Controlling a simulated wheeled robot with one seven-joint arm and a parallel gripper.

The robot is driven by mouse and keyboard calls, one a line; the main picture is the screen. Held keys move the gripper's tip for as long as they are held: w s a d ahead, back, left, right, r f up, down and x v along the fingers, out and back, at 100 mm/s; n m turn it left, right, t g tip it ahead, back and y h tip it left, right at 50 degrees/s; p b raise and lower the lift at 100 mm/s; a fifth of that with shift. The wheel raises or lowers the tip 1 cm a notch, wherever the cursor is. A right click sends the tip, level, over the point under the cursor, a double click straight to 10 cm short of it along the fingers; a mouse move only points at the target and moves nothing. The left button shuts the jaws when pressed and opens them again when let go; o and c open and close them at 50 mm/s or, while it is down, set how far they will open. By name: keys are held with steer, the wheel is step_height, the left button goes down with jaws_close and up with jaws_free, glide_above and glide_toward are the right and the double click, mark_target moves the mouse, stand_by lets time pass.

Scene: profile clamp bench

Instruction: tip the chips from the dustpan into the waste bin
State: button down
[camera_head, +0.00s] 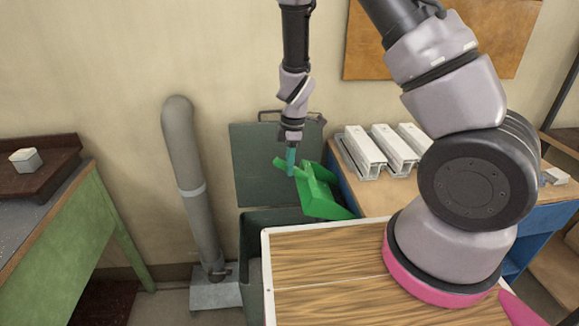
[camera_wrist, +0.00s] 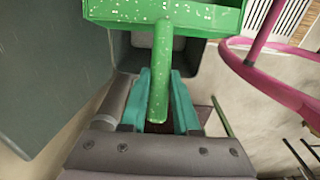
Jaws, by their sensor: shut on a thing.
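My gripper (camera_head: 291,160) is shut on the handle of the green dustpan (camera_head: 321,195). In the wrist view the teal fingers of my gripper (camera_wrist: 160,100) sit on both sides of the green handle. The dustpan's pan (camera_wrist: 165,12) shows at the top edge there, with small pale chips (camera_wrist: 200,14) scattered over it. In the head view the pan slopes down to the right, held above and near the right side of the waste bin (camera_head: 250,235). The bin's lid (camera_head: 262,165) stands open against the wall. The bin's inside is mostly hidden.
A wood-topped surface with a white edge (camera_head: 300,230) hides part of the bin. Right of the dustpan, a bench (camera_head: 375,200) carries several pale profiles (camera_head: 365,146). A grey pipe (camera_head: 186,170) stands left of the bin. A green-sided bench (camera_head: 60,230) is far left.

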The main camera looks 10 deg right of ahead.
steer(key=shift+r+h, duration=0.55)
steer(key=shift+h, duration=0.55)
steer(key=shift+d+r, duration=0.1)
steer(key=shift+r, duration=0.1)
